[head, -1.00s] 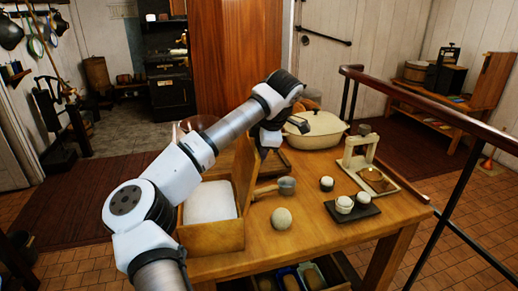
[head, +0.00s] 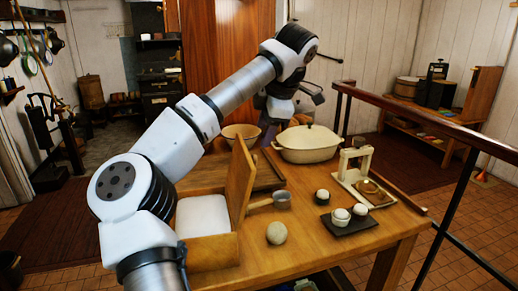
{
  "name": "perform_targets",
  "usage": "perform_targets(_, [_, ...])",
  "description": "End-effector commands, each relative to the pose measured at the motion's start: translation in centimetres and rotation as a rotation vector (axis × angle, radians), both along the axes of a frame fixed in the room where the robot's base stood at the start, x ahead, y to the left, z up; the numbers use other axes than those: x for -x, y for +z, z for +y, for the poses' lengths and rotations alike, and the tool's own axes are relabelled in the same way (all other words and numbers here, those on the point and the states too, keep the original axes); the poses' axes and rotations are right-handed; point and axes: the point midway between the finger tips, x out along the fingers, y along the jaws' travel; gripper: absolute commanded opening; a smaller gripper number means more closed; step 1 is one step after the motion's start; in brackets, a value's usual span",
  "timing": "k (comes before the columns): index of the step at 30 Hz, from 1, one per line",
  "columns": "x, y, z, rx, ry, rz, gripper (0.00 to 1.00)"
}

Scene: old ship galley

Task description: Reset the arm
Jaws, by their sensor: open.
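My arm reaches from the lower left up over the wooden table (head: 335,246) and bends down at its far end. My gripper (head: 268,135) points down behind the open box lid, beside the cream lidded dish (head: 309,145) and near a tan bowl (head: 242,132). It is open, and I see nothing held in it. Its fingertips are small and partly hidden.
A wooden box (head: 207,252) with an open lid holds something white. A ladle (head: 281,198), a round ball (head: 280,232), a dark tray (head: 350,224) with small pale pots, and a press (head: 356,172) stand on the table. A dark rail (head: 428,117) runs along the right.

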Motion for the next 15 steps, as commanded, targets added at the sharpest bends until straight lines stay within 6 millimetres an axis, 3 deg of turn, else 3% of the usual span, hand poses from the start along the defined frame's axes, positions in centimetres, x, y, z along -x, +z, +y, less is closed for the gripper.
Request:
perform_targets(6, [0.6,1.7,-0.5,0.0,0.0,0.001,0.49])
perform_targets(15, [0.7,1.9,-0.6,0.0,-0.001,0.001,0.49])
